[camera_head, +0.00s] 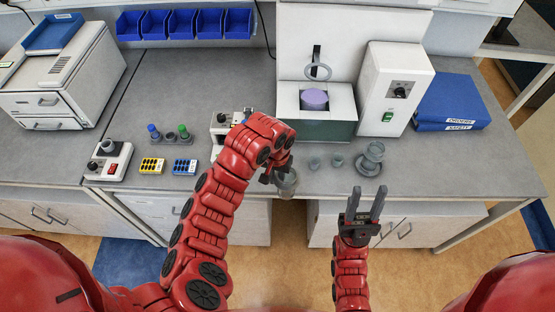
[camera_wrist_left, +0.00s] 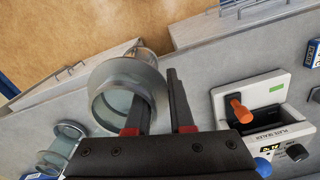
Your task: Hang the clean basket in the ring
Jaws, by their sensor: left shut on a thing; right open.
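My left gripper (camera_head: 277,177) is shut on the rim of a grey, round, open-topped vessel, which I take for the clean basket (camera_head: 288,186). It is at the bench's front edge. In the left wrist view the basket (camera_wrist_left: 112,75) has one finger in its mouth and the other outside its wall. The grey ring (camera_head: 318,72) stands out at the back, above a purple round top (camera_head: 314,99) in a white and dark green unit. The ring looks empty. My right gripper (camera_head: 365,205) is open and empty, in front of the bench edge.
Two small grey cups (camera_head: 337,160) and a larger grey stacked piece (camera_head: 370,158) stand right of the basket. A white control box (camera_head: 394,90) and blue binders (camera_head: 451,103) stand behind. The plate sealer (camera_wrist_left: 262,115) is near the left gripper. Bench at front right is clear.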

